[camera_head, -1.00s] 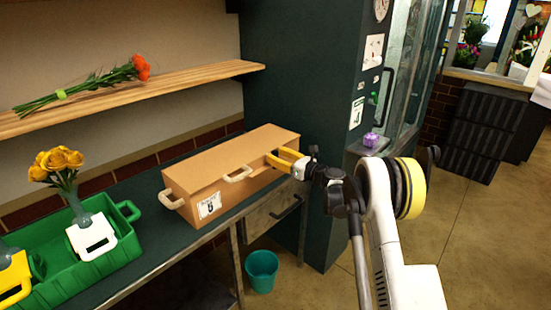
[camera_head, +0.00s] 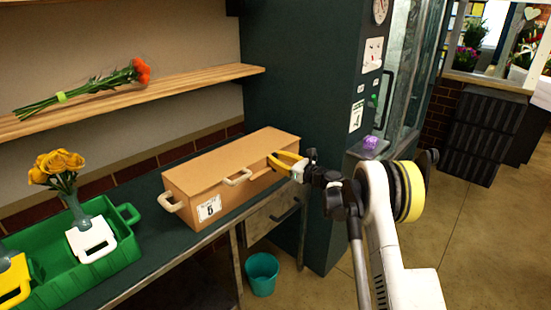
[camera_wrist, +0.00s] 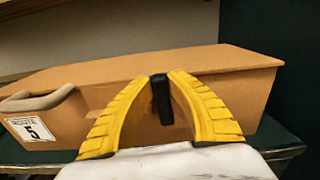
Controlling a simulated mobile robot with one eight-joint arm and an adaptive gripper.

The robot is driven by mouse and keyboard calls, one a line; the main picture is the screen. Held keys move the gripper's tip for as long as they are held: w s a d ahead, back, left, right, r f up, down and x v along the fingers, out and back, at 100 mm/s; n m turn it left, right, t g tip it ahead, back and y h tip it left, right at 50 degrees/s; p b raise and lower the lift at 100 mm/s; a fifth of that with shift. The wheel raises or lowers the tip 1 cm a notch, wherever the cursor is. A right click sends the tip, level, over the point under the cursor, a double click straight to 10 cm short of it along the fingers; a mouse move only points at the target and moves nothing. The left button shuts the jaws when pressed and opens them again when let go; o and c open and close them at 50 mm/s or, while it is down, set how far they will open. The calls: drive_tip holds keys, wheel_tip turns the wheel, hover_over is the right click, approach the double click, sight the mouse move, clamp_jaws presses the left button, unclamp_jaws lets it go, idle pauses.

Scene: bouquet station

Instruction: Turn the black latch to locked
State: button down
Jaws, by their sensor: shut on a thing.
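The black latch (camera_wrist: 162,99) sits on the front of a tan box (camera_wrist: 222,68) and stands upright in the wrist view. My gripper (camera_wrist: 160,78) has its yellow fingers on both sides of the latch, shut on it at the fingertips. In the head view my gripper (camera_head: 273,158) meets the front face of the same box (camera_head: 205,177), right of its front handle. The fingers hide the latch in the head view.
The box stands on a dark counter (camera_head: 150,262). A green crate (camera_head: 118,252) with a vase of yellow roses (camera_head: 56,163) is at the left. A shelf (camera_head: 190,82) with orange flowers (camera_head: 138,70) is above. A dark cabinet (camera_head: 300,95) stands behind the box at the right.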

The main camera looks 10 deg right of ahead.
drive_tip(key=n, duration=0.3)
drive_tip(key=shift+s+a+f, duration=0.1)
drive_tip(key=shift+s+a, duration=0.1)
drive_tip(key=shift+a, duration=0.15)
drive_tip(key=shift+s+a+f+n, duration=0.1)
drive_tip(key=shift+n, duration=0.75)
drive_tip(key=shift+s+a+f+n, duration=0.1)
drive_tip(key=shift+n, duration=0.75)
drive_tip(key=c, duration=1.3)
unclamp_jaws()
